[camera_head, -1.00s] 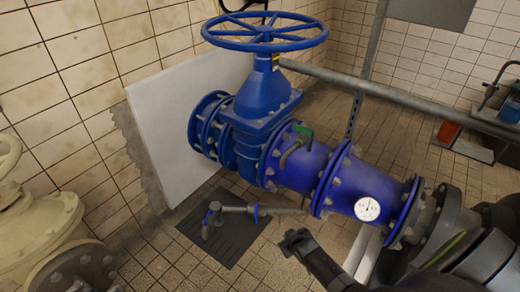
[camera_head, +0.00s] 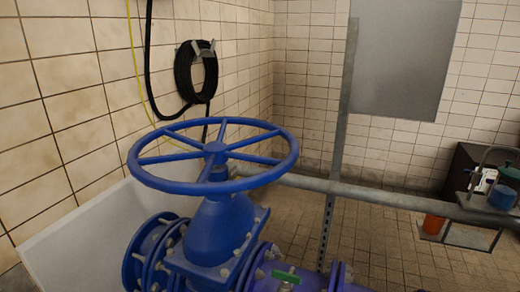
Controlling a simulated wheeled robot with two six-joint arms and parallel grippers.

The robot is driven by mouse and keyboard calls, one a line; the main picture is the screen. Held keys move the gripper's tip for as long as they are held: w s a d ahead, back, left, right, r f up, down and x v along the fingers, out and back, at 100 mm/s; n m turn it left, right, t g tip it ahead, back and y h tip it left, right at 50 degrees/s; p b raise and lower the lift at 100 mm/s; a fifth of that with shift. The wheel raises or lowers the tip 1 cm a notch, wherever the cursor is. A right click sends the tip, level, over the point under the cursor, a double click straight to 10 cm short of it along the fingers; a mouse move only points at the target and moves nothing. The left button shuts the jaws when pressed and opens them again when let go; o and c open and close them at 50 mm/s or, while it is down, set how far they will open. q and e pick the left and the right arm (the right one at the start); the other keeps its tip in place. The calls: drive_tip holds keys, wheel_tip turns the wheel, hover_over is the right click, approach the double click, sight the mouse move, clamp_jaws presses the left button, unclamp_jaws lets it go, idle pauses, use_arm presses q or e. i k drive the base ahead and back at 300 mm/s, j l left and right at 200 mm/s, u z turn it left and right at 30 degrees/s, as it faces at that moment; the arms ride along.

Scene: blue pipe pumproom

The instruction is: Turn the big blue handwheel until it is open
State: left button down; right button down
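The big blue handwheel (camera_head: 214,146) lies level on top of the blue valve body (camera_head: 216,232), in the left middle of the head view. Its spokes run from a central hub to the rim. Nothing touches the rim. The blue pipe (camera_head: 300,281) with a small green handle (camera_head: 286,276) runs off the bottom of the view. Neither of my grippers is in view. How far the valve is open cannot be seen.
A grey rail (camera_head: 400,201) runs behind the wheel to the right, with an upright post (camera_head: 337,150). A black hose coil (camera_head: 196,72) hangs on the tiled wall. A white panel (camera_head: 75,245) stands left of the valve. An orange container (camera_head: 433,224) stands at right.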

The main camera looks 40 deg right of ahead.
sight(217, 153)
drive_tip(key=i+z, duration=0.1)
drive_tip(key=z, duration=0.35)
drive_tip(key=i+z, duration=0.1)
drive_tip(key=z, duration=0.35)
drive_tip(key=i+z, duration=0.15)
drive_tip(key=z, duration=0.3)
